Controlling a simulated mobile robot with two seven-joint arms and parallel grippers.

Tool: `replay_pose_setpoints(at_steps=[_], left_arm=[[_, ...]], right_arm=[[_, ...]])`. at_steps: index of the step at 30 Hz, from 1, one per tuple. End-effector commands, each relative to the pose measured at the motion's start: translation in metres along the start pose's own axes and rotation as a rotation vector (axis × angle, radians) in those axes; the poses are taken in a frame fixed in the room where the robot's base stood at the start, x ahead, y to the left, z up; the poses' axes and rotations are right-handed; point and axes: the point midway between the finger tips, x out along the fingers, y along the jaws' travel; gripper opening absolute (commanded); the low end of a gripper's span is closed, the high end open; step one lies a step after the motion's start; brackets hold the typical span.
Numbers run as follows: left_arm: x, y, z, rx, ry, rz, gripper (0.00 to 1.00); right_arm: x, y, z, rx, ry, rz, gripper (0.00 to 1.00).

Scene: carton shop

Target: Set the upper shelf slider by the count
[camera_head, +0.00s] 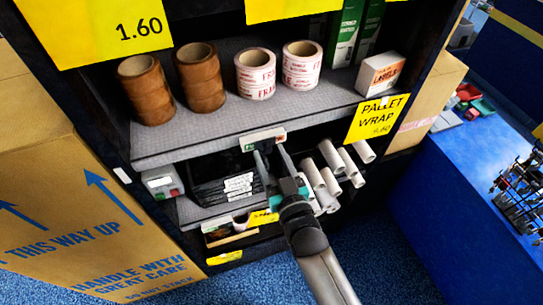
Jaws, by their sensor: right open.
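The upper shelf (215,123) is grey and holds two brown tape stacks (145,88) (200,77) and two white stacks of red-printed FRAGILE tape (255,73) (301,65). The slider strip (263,139) is a small pale plate on the shelf's front edge, with green at its left end. Its knob and exact setting are too small to make out. My right gripper (269,150) is open, its two fingertips pointing up at the strip from just below and in front. I cannot tell whether they touch it. My left gripper is out of view.
A white labels box (381,74) stands at the shelf's right end. A yellow PALLET WRAP sign (376,117) hangs below it. White tubes (330,170) and black packs (222,188) lie on the lower shelf. A large carton (70,200) stands left; a blue counter (440,220) stands right.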

Motion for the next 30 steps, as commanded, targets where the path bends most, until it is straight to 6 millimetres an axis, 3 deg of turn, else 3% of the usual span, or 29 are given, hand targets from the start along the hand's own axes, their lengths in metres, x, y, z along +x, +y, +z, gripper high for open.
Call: replay_pose_setpoints(at_steps=[2, 17, 30], left_arm=[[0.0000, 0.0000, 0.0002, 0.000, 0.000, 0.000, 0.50], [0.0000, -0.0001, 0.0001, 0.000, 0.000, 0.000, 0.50], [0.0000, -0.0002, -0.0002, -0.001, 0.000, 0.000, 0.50]], right_arm=[[-0.0002, 0.0000, 0.0001, 0.000, 0.000, 0.000, 0.57], [-0.0006, 0.0000, 0.0002, 0.000, 0.000, 0.000, 0.02], [-0.0006, 0.0001, 0.0003, 0.000, 0.000, 0.000, 0.00]])
